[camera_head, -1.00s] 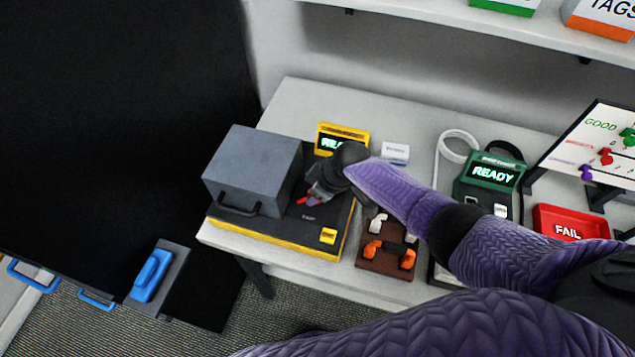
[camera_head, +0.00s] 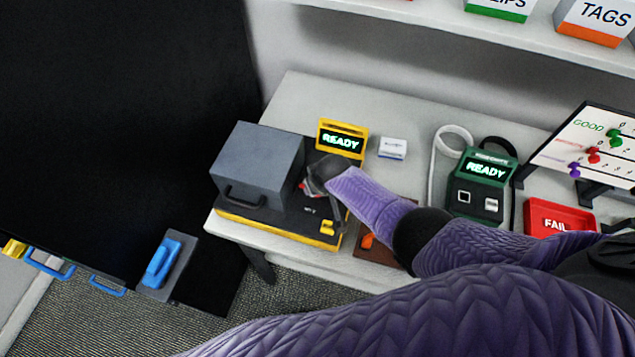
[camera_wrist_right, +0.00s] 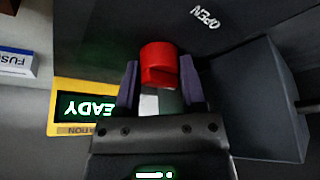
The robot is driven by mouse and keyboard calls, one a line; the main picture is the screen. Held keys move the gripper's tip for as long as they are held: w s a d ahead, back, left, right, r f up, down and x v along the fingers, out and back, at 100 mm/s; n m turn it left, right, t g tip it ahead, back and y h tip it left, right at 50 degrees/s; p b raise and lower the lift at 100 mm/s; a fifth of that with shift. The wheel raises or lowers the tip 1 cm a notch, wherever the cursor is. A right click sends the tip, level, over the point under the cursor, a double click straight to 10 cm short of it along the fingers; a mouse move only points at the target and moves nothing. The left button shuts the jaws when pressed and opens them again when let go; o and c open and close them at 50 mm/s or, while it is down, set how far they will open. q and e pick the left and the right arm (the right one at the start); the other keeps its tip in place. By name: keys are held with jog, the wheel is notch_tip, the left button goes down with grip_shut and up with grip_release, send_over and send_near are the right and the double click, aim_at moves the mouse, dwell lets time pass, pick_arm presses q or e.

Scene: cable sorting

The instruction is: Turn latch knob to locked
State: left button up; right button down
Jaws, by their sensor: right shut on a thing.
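The red latch knob (camera_wrist_right: 158,65) is on the dark top of the yellow-edged station, beside the grey box (camera_head: 258,165). In the right wrist view it sits between the two fingers of my right gripper (camera_wrist_right: 158,85), which is shut on it. The word OPEN shows on the dark surface near the knob. In the head view my right gripper (camera_head: 314,186) reaches down at the grey box's right side and mostly hides the knob; a bit of red shows. My left gripper is not in view.
A yellow READY display (camera_head: 342,139) stands behind the station. A green READY tester (camera_head: 480,185) and a red FAIL tray (camera_head: 560,217) are to the right. A small white box (camera_head: 392,148) lies behind my arm. A shelf (camera_head: 440,18) hangs above.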

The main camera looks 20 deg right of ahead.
dwell(0.4)
jog(key=shift+c, duration=0.9)
grip_release()
jog(key=p+v, duration=0.7)
jog(key=v, duration=0.3)
jog(key=shift+w, duration=0.1)
